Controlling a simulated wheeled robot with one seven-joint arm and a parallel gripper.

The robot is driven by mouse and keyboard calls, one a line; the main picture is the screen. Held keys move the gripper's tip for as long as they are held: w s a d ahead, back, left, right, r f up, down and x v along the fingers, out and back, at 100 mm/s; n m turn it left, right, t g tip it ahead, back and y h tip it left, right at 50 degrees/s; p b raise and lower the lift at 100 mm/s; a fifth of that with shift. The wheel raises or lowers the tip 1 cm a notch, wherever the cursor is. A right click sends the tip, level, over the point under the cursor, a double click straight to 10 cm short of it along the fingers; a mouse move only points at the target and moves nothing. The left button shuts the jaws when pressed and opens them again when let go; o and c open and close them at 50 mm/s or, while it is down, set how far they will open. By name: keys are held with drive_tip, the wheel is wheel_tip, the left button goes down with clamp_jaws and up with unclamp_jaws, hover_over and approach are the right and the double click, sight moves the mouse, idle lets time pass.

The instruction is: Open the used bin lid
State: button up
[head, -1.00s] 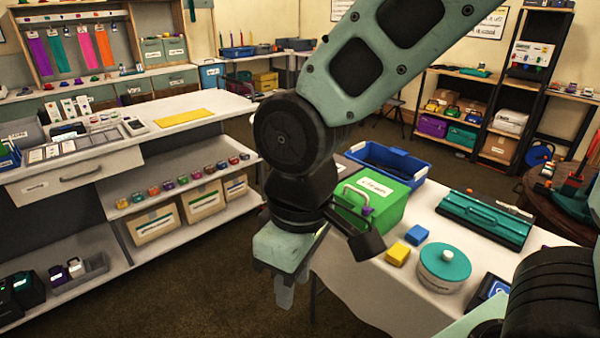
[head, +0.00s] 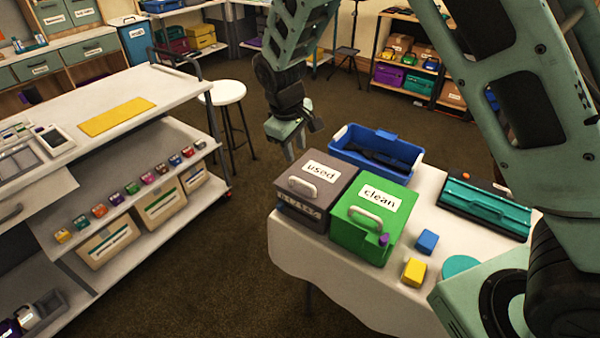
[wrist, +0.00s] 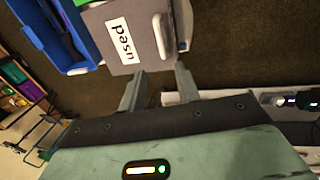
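The used bin is a dark grey box (head: 312,213) at the left end of the white table. Its grey lid (head: 343,172) lies flat and closed, with a white "used" label and a pale handle (head: 303,187) near its front edge. In the wrist view the lid (wrist: 101,28) and its handle (wrist: 158,37) show at the top, beyond the fingertips. My gripper (head: 294,143) is behind the bin in the head view, apart from it. In the wrist view my gripper (wrist: 157,85) has its two fingers spread with nothing between them.
A green "clean" bin (head: 365,238) stands beside the used bin. A blue open crate (head: 405,152) is behind them. Blue (head: 428,241) and yellow (head: 414,271) blocks lie to the right.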

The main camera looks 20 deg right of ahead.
sight(301, 181)
drive_tip(key=f, duration=0.3)
drive_tip(key=d+f+p, duration=0.1)
drive_tip(key=f, duration=0.3)
drive_tip(key=w+f+p, duration=0.1)
drive_tip(key=f, duration=0.3)
drive_tip(key=shift+w+d+f, duration=0.1)
drive_tip(key=shift+d+f, duration=0.05)
drive_tip(key=shift+d, duration=0.25)
clamp_jaws()
